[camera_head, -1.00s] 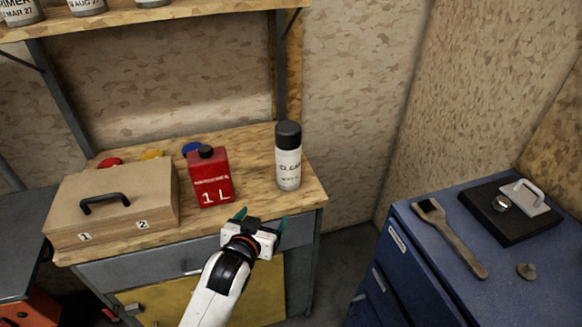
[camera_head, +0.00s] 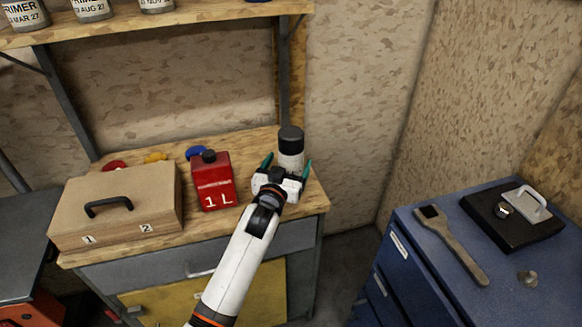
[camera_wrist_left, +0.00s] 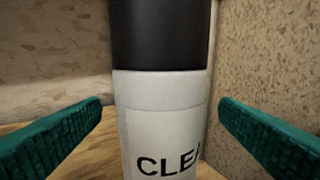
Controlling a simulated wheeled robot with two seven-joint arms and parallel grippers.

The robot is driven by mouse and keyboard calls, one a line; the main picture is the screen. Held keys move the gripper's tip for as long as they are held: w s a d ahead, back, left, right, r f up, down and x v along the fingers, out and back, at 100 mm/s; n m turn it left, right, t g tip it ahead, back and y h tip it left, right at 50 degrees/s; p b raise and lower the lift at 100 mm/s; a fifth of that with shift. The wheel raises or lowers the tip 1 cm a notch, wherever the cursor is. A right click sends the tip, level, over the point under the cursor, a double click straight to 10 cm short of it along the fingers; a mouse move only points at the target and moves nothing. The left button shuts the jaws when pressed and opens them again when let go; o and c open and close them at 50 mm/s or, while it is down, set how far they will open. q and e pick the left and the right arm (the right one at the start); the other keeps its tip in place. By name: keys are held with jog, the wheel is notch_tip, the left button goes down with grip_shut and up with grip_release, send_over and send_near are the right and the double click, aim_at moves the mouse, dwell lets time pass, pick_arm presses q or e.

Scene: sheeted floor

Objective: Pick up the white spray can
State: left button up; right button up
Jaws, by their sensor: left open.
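The white spray can (camera_head: 290,153) with a black cap stands upright near the right end of the wooden workbench (camera_head: 315,199). My left gripper (camera_head: 287,168) is open, with its green fingers on either side of the can in the head view; its lower part is hidden behind the gripper. In the left wrist view the can (camera_wrist_left: 160,115) fills the middle, its "CLEA" lettering partly visible. The two fingers (camera_wrist_left: 160,130) stand apart from it to the left and right, with gaps showing. My right gripper is not in view.
A red 1 L can (camera_head: 213,183) stands just left of the gripper. A wooden case (camera_head: 117,200) with a black handle sits farther left. A shelf (camera_head: 200,18) with several tins is above. A blue cabinet (camera_head: 455,230) with a brush-like tool (camera_head: 452,246) is at the right.

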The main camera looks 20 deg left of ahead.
pick_arm(q)
jog(key=w, duration=0.5)
jog(key=shift+r+p, duration=0.15)
jog(key=shift+p, duration=0.2)
jog(key=shift+s+r, duration=0.1)
jog(key=c, duration=1.3)
